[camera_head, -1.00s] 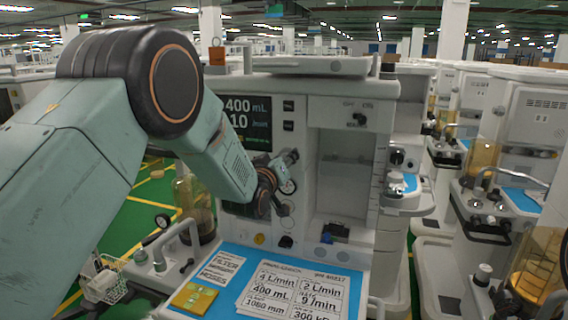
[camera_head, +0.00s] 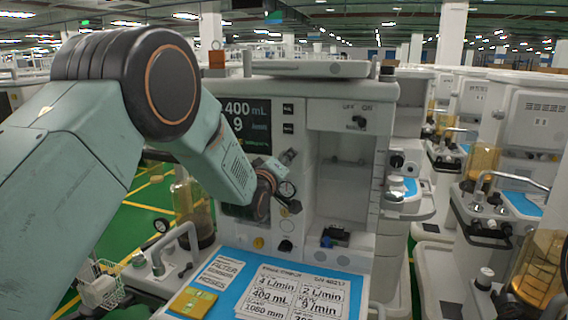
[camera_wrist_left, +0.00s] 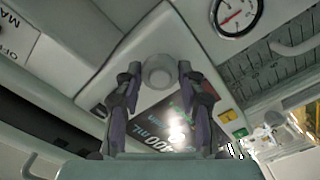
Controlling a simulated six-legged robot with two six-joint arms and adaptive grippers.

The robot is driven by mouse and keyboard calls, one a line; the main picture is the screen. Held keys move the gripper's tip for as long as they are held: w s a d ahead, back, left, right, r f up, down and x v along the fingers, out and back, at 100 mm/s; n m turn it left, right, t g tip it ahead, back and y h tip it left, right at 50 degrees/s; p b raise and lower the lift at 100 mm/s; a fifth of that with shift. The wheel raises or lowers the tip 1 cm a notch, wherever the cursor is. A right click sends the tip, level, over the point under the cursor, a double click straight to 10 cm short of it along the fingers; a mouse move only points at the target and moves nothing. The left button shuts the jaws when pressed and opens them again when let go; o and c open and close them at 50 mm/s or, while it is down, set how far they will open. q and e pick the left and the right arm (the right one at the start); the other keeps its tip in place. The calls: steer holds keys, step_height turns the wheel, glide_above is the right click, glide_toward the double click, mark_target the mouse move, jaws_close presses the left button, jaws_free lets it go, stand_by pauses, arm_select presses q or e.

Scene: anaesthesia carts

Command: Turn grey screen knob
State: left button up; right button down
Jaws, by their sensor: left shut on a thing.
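The cart's dark screen (camera_head: 247,122) reads 400 mL and 9 /min in the head view. It also shows, tilted, in the left wrist view (camera_wrist_left: 160,125). The round grey knob (camera_wrist_left: 159,70) sits on the light panel beside the screen. My left gripper (camera_wrist_left: 158,77) has one finger on each side of the knob and is shut on it. In the head view my left gripper (camera_head: 284,203) is at the front of the cart below the screen, and I cannot make out the knob there. My right gripper is in neither view.
A black OFF/ON knob (camera_head: 358,122) is higher on the right. Cards, one white card (camera_head: 268,293) among them, lie on a blue mat (camera_head: 233,270) below. Neighbouring carts stand at right.

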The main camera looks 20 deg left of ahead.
arm_select(q)
steer(key=shift+w+a+r, duration=0.1)
steer(key=shift+r, duration=0.3)
steer(key=o, duration=1.2)
steer(key=shift+f, duration=0.2)
steer(key=shift+c, duration=0.2)
steer(key=shift+f, duration=0.1)
steer(key=s, duration=1.2)
steer(key=shift+s+a, duration=0.1)
steer(key=shift+s, duration=0.05)
